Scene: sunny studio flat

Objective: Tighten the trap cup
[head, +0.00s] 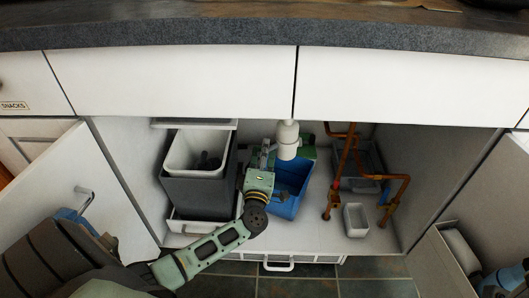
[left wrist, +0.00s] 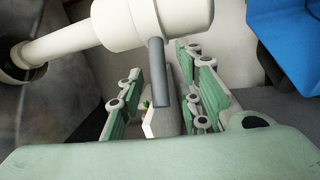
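The white trap cup (head: 288,148) hangs under the sink, at the bottom of the white trap, above a blue bucket (head: 290,192). In the left wrist view a large white trap part (left wrist: 175,22) with a pipe fills the top, and a grey bar (left wrist: 158,72) stands out from it. My left gripper (head: 268,152) is just left of the cup in the head view. Its green fingers (left wrist: 163,98) are apart, with the end of the grey bar showing between them. I cannot tell whether they touch it.
A grey bin (head: 198,190) with a white liner stands left of my gripper. Copper pipes (head: 384,195) and a small white container (head: 355,219) are on the right. The cabinet door (head: 75,190) stands open at left. The counter edge (head: 200,34) overhangs above.

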